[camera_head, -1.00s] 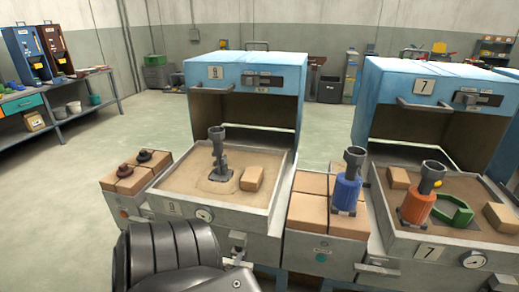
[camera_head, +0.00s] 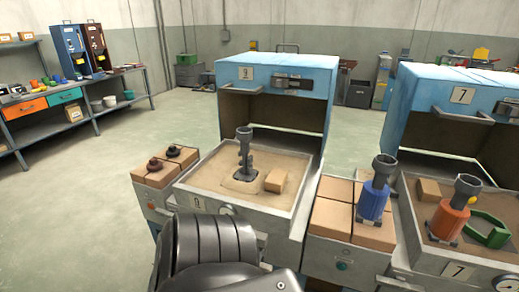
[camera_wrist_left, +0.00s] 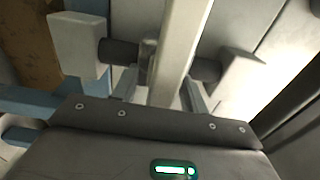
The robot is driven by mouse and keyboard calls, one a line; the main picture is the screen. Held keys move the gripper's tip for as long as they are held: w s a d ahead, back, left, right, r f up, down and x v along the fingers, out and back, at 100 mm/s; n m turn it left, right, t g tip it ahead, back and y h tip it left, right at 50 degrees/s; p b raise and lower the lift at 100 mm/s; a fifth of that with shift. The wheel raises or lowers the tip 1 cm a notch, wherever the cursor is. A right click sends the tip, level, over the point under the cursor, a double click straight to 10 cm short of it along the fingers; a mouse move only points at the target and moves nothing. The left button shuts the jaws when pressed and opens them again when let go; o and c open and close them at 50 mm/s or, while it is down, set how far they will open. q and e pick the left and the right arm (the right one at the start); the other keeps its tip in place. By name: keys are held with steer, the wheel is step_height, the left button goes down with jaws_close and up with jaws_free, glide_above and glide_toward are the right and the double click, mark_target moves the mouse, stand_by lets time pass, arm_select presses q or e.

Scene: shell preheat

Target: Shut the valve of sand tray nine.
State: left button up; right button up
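Sand tray nine (camera_head: 283,222) stands in front of the blue oven marked 9 (camera_head: 249,73). It holds sand, a grey metal fitting and a tan block. Its valve sits low on the front, mostly hidden by my left arm in the head view. In the left wrist view, a pale bar, apparently the valve lever (camera_wrist_left: 178,40), runs between the fingers of my left gripper (camera_wrist_left: 170,75). The fingers lie close against both sides of it and look shut on it. Dark round parts and pale blocks flank the lever. My right gripper is out of view.
Blocks with dark knobs (camera_head: 160,172) stand left of the tray. To its right are more blocks with a blue-bodied tool (camera_head: 373,200), then tray seven (camera_head: 440,262) with an orange tool and green frame. A workbench (camera_head: 60,108) stands far left; the floor between is clear.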

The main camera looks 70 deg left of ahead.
arm_select(q)
steer(key=shift+d, duration=0.1)
steer(key=v, duration=1)
steer(key=shift+s+d, duration=0.2)
steer(key=shift+d, duration=0.05)
stand_by(0.3)
